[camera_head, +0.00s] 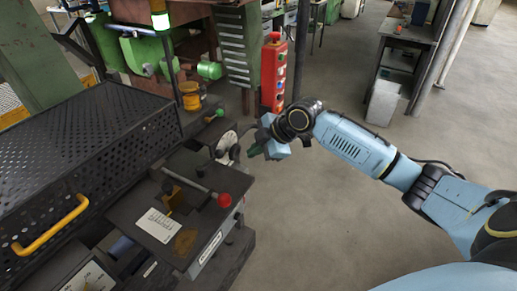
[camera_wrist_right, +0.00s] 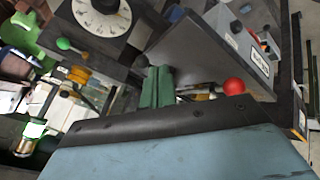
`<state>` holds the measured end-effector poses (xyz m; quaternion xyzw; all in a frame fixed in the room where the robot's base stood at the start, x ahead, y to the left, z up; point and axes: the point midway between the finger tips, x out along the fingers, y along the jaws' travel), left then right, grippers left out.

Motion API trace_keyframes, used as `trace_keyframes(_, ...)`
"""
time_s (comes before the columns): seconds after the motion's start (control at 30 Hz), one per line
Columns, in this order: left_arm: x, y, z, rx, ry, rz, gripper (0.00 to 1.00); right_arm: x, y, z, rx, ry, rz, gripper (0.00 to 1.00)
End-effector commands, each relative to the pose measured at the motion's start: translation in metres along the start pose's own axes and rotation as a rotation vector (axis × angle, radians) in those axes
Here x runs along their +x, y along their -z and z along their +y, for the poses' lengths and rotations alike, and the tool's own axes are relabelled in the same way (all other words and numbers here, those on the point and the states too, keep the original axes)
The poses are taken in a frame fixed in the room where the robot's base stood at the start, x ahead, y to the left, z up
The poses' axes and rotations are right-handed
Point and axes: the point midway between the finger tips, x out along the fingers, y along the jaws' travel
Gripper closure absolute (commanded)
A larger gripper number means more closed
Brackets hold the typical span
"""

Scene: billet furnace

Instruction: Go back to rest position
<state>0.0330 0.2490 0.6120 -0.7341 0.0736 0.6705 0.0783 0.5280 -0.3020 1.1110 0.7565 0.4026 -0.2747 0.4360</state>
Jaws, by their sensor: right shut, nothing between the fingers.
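My right gripper (camera_head: 256,149) hangs at the end of the light blue arm, in front of the machine's white dial (camera_head: 227,146). In the right wrist view its green fingers (camera_wrist_right: 157,86) are together with nothing between them. It is in the air, apart from the red lever knob (camera_head: 224,200), which lies lower and to the left in the head view. The red knob also shows in the right wrist view (camera_wrist_right: 233,87). My left gripper is not in view.
A black perforated cover (camera_head: 70,150) with a yellow handle (camera_head: 52,224) fills the left. A red button box (camera_head: 274,72) stands behind my right gripper. A grey cabinet (camera_head: 384,102) stands at the back right. The floor (camera_head: 320,220) beside my right arm is clear.

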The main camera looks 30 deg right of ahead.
Motion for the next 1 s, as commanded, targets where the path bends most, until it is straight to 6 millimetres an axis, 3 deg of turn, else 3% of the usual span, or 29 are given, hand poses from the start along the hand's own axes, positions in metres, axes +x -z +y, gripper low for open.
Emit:
trace_keyframes(0.13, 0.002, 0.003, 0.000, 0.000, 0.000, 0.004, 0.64, -0.012, -0.001, 0.001, -0.001, 0.001, 0.000, 1.00)
trace_keyframes(0.37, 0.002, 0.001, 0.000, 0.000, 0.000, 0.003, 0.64, -0.013, -0.003, 0.000, 0.006, 0.001, -0.001, 1.00)
trace_keyframes(0.47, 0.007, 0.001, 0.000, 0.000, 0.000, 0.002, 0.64, 0.004, -0.017, -0.007, 0.060, -0.007, -0.015, 1.00)
trace_keyframes(0.57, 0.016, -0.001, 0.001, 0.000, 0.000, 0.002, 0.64, 0.040, -0.047, -0.024, 0.176, -0.027, -0.046, 1.00)
trace_keyframes(0.77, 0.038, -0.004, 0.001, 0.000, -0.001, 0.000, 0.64, 0.126, -0.132, -0.096, 0.461, -0.075, -0.158, 1.00)
trace_keyframes(0.87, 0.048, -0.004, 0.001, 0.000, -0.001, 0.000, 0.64, 0.163, -0.173, -0.148, 0.585, -0.090, -0.224, 1.00)
trace_keyframes(1.0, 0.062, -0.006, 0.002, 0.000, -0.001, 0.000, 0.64, 0.204, -0.221, -0.235, 0.728, -0.099, -0.319, 1.00)
